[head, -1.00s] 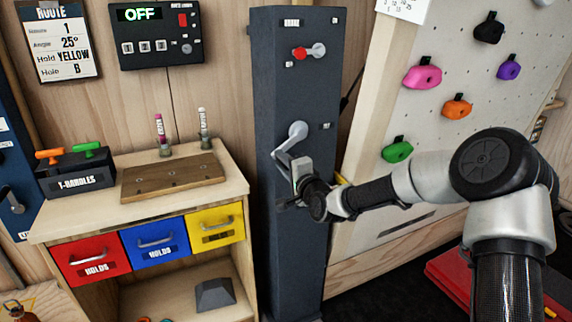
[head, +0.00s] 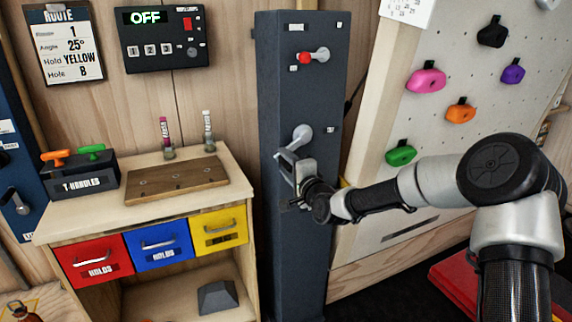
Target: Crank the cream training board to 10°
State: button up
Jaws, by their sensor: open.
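The cream training board (head: 440,130) leans at the right, with several coloured holds bolted on. Left of it stands a dark grey column (head: 294,90) with a silver crank (head: 300,136) at mid height. A small lever with a red knob (head: 306,57) sits above the crank. My gripper (head: 288,172) is at the lower end of the crank, close against the column face. Its jaws are open. The crank's handle is largely hidden by my gripper, so I cannot tell whether the jaws are around it or beside it.
A workbench (head: 110,215) with red, blue and yellow drawers stands left of the column. It bears a T-handle box (head: 78,182) and a wooden block (head: 175,180). A control panel (head: 164,38) reads OFF. A route card (head: 66,45) shows angle 25°. A red mat (head: 455,287) lies at lower right.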

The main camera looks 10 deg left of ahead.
jog(key=p+v, duration=0.2)
jog(key=v, duration=1.5)
jog(key=shift+d, duration=0.15)
jog(key=shift+s+f, duration=0.1)
jog(key=shift+s, duration=0.05)
